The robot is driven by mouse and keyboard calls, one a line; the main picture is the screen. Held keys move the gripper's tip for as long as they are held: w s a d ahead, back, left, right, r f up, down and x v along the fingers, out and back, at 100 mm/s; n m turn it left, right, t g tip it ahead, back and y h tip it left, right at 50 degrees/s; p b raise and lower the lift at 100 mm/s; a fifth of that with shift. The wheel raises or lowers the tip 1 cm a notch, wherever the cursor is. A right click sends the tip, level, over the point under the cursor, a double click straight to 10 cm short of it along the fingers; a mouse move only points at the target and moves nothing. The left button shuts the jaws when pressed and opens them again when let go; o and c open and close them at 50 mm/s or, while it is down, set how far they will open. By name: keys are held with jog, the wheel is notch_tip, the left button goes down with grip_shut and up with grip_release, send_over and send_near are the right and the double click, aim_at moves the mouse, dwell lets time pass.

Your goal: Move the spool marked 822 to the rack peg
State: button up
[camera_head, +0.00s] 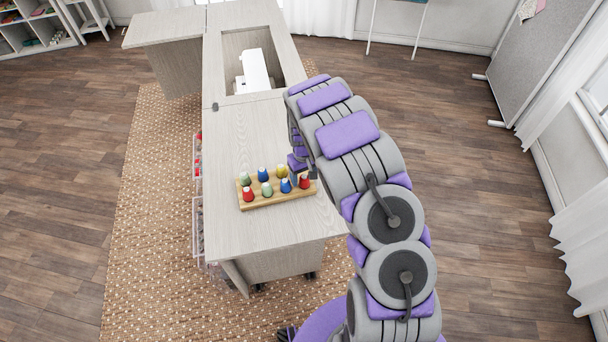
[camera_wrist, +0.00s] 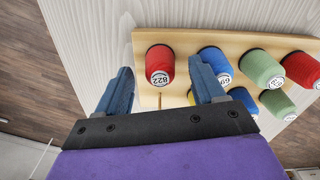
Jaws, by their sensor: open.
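The red spool marked 822 (camera_wrist: 160,62) stands at one end of a row on the wooden rack (camera_wrist: 225,38); its label faces my wrist camera. In the head view it is the red spool (camera_head: 305,182) at the right end of the front row. My gripper (camera_wrist: 160,70) is open, its two blue fingers to either side of this spool in the wrist view. I cannot tell whether they reach around it; nothing is held. A thin bare rack peg (camera_wrist: 160,101) shows just below the spool in the wrist view. In the head view my gripper hides that corner.
A blue spool (camera_wrist: 216,63) stands beside 822, close to one finger. Several other spools, including a yellow one (camera_head: 281,171), fill the rack. The pale cabinet top (camera_head: 235,135) is clear behind the rack. A white sewing machine (camera_head: 255,72) sits in a recess farther back.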

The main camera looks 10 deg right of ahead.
notch_tip(320, 180, up, 17)
jog(key=p, duration=0.3)
jog(key=shift+r, duration=0.15)
dwell(0.5)
jog(key=s+d+r+m, duration=0.1)
jog(key=s+d+r, duration=0.1)
jog(key=s+r, duration=0.8)
jog(key=s+a+r+m+g, duration=0.1)
jog(key=s+r, duration=0.1)
jog(key=s, duration=1.4)
jog(key=s+a+r, duration=0.1)
jog(key=s+r, duration=0.2)
jog(key=s, duration=1.3)
jog(key=shift+r+m+g, duration=0.2)
jog(key=shift+m+g, duration=0.2)
